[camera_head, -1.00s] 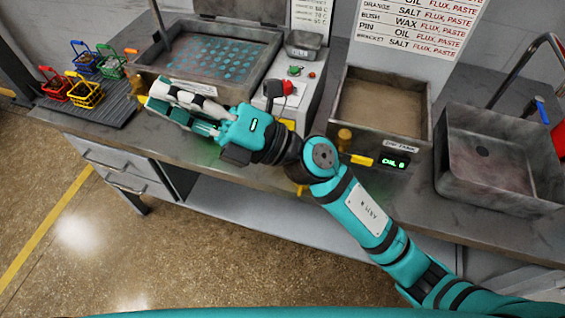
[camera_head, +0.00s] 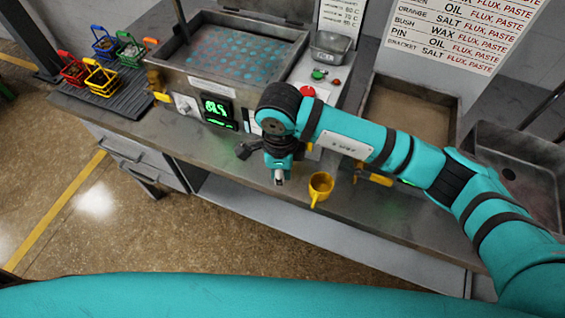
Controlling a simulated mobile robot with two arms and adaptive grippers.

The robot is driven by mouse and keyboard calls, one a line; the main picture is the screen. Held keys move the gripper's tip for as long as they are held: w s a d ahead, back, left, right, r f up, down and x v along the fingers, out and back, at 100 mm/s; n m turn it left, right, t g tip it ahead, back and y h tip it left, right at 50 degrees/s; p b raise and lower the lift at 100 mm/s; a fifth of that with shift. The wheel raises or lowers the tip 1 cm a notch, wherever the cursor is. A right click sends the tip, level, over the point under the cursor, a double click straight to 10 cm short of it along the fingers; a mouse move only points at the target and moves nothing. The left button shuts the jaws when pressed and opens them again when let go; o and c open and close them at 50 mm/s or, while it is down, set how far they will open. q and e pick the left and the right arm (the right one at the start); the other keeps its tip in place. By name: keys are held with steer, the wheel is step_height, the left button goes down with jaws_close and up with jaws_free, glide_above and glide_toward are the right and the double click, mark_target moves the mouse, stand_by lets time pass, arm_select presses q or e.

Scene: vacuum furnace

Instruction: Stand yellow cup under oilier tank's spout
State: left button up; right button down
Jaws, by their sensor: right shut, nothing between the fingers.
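The yellow cup (camera_head: 320,186) stands upright on the bench near its front edge, its handle towards the front. My right gripper (camera_head: 279,180) points down just left of the cup, apart from it, shut and empty. The right tank (camera_head: 455,105) holds brown liquid. A yellow spout or tap (camera_head: 376,179) shows low on its front, to the right of the cup; my right arm hides most of that front and its display. The left tank (camera_head: 200,75) holds a perforated plate and has a yellow spout (camera_head: 161,97) and a green-lit display (camera_head: 218,110). My left gripper is not in view.
Several coloured baskets, one of them yellow (camera_head: 102,80), stand on a dark ribbed mat (camera_head: 130,105) at the left. A metal sink (camera_head: 520,165) is at the right. A control box with a red button (camera_head: 308,92) stands between the tanks. The bench's front strip is mostly clear.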

mark_target(315, 185)
step_height(315, 185, down, 5)
steer(key=shift+d+f+p, duration=0.1)
steer(key=shift+d+p, duration=0.05)
steer(key=shift+p, duration=0.7)
steer(key=d+p, duration=0.2)
steer(key=d, duration=0.1)
steer(key=shift+d, duration=0.4)
steer(key=shift+a, duration=0.1)
steer(key=shift+d, duration=0.35)
steer(key=shift+d+f+b, duration=0.1)
steer(key=shift+d+b, duration=0.35)
steer(key=shift+d, duration=1.25)
